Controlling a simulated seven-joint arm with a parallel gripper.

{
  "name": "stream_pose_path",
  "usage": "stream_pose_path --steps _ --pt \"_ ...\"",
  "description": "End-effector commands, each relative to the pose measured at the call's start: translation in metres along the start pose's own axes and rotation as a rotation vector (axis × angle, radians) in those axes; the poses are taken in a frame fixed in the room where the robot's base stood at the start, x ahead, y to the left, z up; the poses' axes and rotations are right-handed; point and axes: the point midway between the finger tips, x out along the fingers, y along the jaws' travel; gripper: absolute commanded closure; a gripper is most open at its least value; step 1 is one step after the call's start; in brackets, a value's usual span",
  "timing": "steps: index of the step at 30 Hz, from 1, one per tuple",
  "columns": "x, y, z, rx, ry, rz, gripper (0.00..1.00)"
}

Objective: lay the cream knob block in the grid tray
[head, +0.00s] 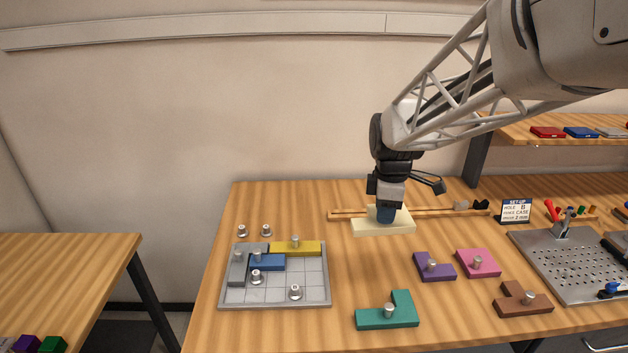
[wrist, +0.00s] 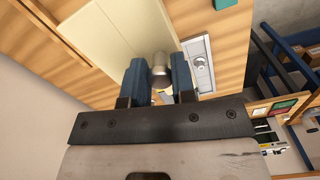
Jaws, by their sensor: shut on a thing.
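The cream knob block (head: 367,227) is a flat pale piece, held level above the middle of the table. My gripper (head: 386,213) is above it, shut on its metal knob; in the wrist view the blue fingers (wrist: 159,72) flank the knob, and the cream slab (wrist: 100,32) extends to the upper left. The grey grid tray (head: 315,283) lies to the left and below in the head view, apart from the block. A grey block (head: 237,270), a yellow block (head: 310,249) and a blue block (head: 272,264) occupy its back and left cells.
Metal pegs stand on the tray (head: 295,292) and behind it (head: 266,231). Purple (head: 440,272), pink (head: 485,259), teal (head: 402,315) and brown (head: 510,304) knob blocks lie right of the tray. A perforated plate (head: 565,280) is farther right. Table between tray and purple block is clear.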

Motion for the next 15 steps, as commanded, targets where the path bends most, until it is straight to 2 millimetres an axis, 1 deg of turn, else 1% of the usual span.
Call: stream_pose_path --steps 8,15 --pt "0.012 -0.023 -0.015 -0.193 0.0 0.0 1.0" --pt "0.03 -0.052 -0.033 -0.456 0.0 0.0 1.0"
